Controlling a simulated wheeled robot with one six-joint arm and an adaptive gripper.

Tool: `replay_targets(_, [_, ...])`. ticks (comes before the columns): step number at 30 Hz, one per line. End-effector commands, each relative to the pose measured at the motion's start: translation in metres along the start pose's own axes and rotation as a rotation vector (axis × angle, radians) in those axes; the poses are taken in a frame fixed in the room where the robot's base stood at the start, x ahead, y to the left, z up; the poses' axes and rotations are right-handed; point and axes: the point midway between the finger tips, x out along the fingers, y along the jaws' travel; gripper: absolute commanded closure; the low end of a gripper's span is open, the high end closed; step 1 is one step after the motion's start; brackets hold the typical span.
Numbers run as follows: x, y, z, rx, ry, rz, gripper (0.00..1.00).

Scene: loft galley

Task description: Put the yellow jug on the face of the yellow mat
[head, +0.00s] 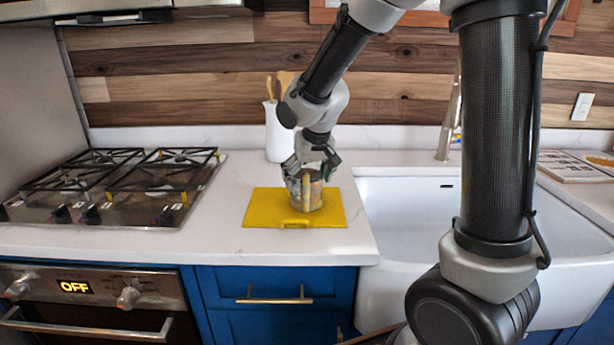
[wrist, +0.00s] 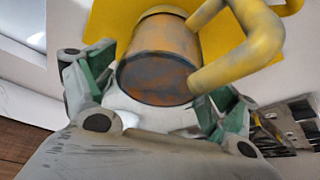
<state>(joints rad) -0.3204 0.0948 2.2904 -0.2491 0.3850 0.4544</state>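The yellow jug (head: 305,193), worn yellow with a grey-brown tint, stands upright over the yellow mat (head: 260,205) in the head view. Its base appears to be on the mat, but a small gap cannot be ruled out. In the wrist view the jug (wrist: 157,70) shows its brownish round end, with its thick yellow handle (wrist: 240,60) to the right. My gripper (head: 312,168) is above the jug, its fingers on opposite sides. The contact faces are partly hidden.
A gas stove (head: 115,190) is to the left and a white sink (head: 405,220) to the right. A white utensil crock (head: 278,135) stands behind the mat. Bare counter (head: 215,225) lies left of the mat.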

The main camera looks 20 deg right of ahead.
Motion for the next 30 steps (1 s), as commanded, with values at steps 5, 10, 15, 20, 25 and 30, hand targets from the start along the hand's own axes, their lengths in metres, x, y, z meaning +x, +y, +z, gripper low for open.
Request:
replay_targets(5, [0.0, 0.0, 0.0, 0.0, 0.0, 0.0, 0.04])
replay_targets(10, [0.0, 0.0, 0.0, 0.0, 0.0, 0.0, 0.04])
replay_targets(15, [-0.014, 0.0, -0.002, 0.001, 0.004, -0.001, 0.04])
replay_targets(20, [-0.047, -0.001, -0.003, 0.002, 0.008, -0.003, 0.04])
replay_targets(25, [-0.086, 0.0, -0.002, 0.001, 0.006, -0.002, 0.04])
replay_targets(30, [-0.112, -0.001, -0.002, 0.001, 0.003, -0.002, 0.04])
